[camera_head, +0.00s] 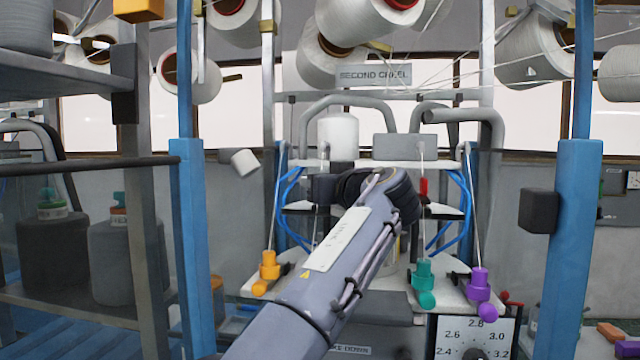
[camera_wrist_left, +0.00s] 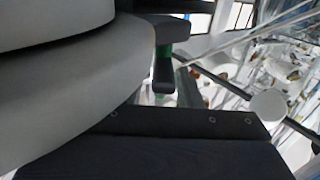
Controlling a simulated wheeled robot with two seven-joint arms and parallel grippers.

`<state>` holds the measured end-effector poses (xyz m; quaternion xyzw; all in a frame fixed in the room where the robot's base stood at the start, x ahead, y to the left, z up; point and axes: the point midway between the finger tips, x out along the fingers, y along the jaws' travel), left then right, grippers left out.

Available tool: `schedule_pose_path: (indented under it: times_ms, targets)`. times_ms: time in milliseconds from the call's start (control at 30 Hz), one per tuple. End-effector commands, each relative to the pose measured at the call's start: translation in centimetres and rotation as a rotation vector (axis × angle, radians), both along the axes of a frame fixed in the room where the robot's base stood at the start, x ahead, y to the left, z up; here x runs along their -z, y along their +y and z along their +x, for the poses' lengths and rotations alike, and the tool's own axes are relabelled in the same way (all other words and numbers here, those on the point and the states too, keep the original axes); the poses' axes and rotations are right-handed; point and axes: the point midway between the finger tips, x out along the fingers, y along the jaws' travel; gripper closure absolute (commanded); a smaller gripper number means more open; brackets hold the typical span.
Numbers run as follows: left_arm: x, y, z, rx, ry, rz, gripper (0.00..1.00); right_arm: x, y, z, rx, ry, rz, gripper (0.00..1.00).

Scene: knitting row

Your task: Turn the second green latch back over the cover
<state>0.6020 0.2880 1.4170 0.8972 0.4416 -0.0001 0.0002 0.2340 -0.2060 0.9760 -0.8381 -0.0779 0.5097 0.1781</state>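My left arm reaches up from the bottom of the head view to the middle of the machine, and its wrist hides its gripper there. In the left wrist view a dark finger-like part of my left gripper (camera_wrist_left: 164,72) shows at upper middle. A small green piece (camera_wrist_left: 163,52), possibly a latch, shows right beside it; I cannot tell whether they touch. Large pale rounded plates (camera_wrist_left: 75,85) fill the left of that view, and I cannot tell whether they are the cover. The gripper's opening is hidden. My right gripper is out of view.
Orange (camera_head: 268,272), teal (camera_head: 423,280) and purple (camera_head: 478,288) fittings stand along the machine's front. Blue posts (camera_head: 190,240) flank it on both sides (camera_head: 568,240). Yarn cones (camera_head: 360,20) hang above. A numbered dial (camera_head: 475,338) is at lower right.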

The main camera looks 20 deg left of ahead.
Motion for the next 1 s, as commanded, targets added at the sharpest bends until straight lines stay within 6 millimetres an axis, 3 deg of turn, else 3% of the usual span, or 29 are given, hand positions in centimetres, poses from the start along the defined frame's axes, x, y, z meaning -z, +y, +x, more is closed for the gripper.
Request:
schedule_pose_path:
  times_ms: [333, 533, 800, 867, 900, 1000]
  targets:
    - [0.2, -4.4, -3.3, 0.004, -0.001, 0.000, 0.68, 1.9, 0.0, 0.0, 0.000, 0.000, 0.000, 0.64]
    - [0.1, -5.9, -4.5, 0.002, 0.000, 0.000, 0.68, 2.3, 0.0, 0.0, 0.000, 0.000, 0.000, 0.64]
    - [0.0, -6.0, -4.6, 0.000, 0.000, 0.000, 0.68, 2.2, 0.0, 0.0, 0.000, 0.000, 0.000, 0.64]
    - [0.0, -6.0, -4.6, 0.000, 0.001, -0.001, 0.63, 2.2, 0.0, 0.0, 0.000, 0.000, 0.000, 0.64]
    - [0.0, -5.7, -4.6, 0.000, 0.003, -0.002, 0.58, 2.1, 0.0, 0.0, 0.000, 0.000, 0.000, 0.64]
    - [-0.1, -3.5, -4.4, 0.000, 0.019, -0.018, 0.56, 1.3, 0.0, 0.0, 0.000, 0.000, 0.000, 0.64]
